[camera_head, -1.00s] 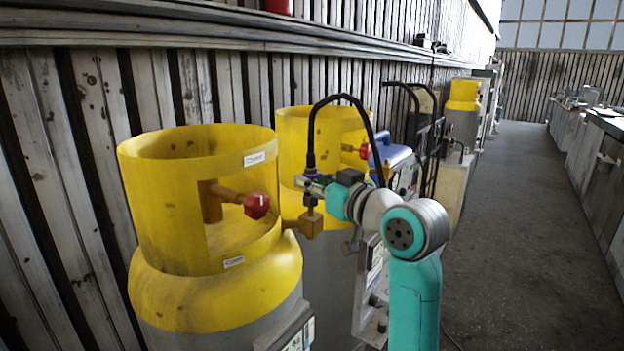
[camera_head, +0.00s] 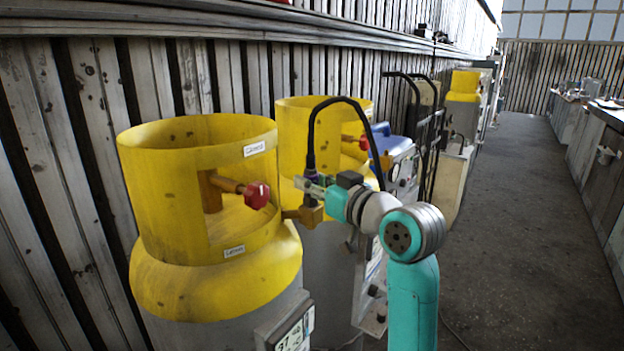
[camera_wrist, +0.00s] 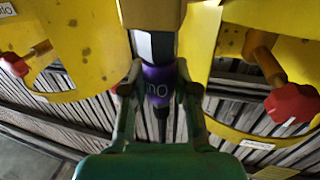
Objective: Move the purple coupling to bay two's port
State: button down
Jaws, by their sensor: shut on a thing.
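My gripper (camera_head: 313,188) is in front of the second yellow-topped cylinder (camera_head: 291,132). A brass fitting (camera_head: 309,214) is directly below the gripper; whether the coupling touches it is unclear. I cannot tell which port belongs to bay two.
A nearer yellow-collared cylinder (camera_head: 180,190) with a red valve knob (camera_head: 257,195) stands left of the gripper. A blue-topped machine (camera_head: 391,140) and a hand truck (camera_head: 436,140) stand behind my arm. The slatted wall is close on the left. The floor (camera_head: 510,220) on the right is clear.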

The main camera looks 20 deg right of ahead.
jog(key=c, duration=0.8)
grip_release()
jog(key=v, duration=1.2)
jog(key=shift+f, duration=0.1)
